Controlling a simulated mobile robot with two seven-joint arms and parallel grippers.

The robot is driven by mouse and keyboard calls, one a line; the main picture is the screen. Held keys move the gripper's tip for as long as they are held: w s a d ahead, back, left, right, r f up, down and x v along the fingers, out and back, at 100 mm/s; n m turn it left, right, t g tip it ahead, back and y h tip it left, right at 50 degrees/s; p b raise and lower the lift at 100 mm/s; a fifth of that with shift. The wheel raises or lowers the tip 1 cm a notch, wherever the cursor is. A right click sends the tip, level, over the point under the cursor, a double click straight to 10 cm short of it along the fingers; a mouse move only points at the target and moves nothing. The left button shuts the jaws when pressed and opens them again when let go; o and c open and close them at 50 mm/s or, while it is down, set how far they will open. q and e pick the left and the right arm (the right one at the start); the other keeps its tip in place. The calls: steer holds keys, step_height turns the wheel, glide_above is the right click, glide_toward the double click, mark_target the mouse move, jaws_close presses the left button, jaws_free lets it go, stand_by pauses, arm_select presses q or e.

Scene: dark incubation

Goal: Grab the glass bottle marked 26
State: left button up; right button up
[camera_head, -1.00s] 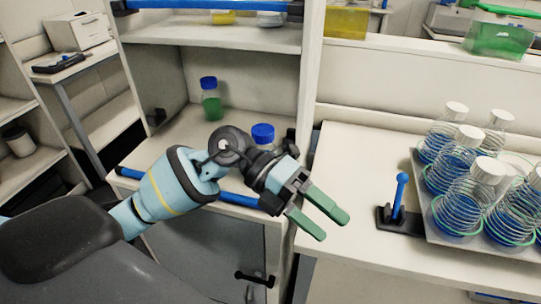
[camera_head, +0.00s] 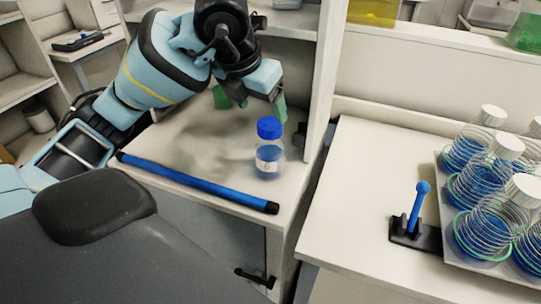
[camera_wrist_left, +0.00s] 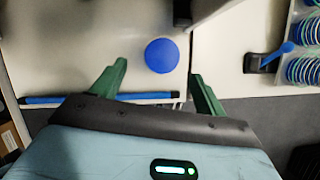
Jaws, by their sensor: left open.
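A glass bottle (camera_head: 268,158) with a blue cap, clear blue-tinted body and white label stands upright on the cabinet shelf (camera_head: 190,150). The label's mark is too small to read surely. My left gripper (camera_head: 251,101) is open and empty, its green fingers pointing down above and behind the bottle in the head view. In the left wrist view, the bottle's round blue cap (camera_wrist_left: 162,55) lies between the lines of the two spread fingers, just beyond the gripper (camera_wrist_left: 159,70). My right gripper is not in view.
A blue bar (camera_head: 200,182) runs along the shelf's front edge. A white upright panel (camera_head: 325,90) stands right of the bottle. Several coil-held flasks (camera_head: 480,190) stand on the right bench (camera_head: 350,220).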

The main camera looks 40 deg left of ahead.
mark_target(270, 123)
arm_select(q)
steer(key=shift+w+f, duration=0.2)
steer(key=shift+f, duration=0.45)
steer(key=shift+w+f, duration=0.3)
steer(key=shift+w, duration=0.05)
steer(key=shift+x, duration=2.55)
steer(key=shift+w+d+r, duration=0.1)
steer(key=shift+d, duration=0.05)
steer(key=shift+c, duration=0.2)
jaws_close()
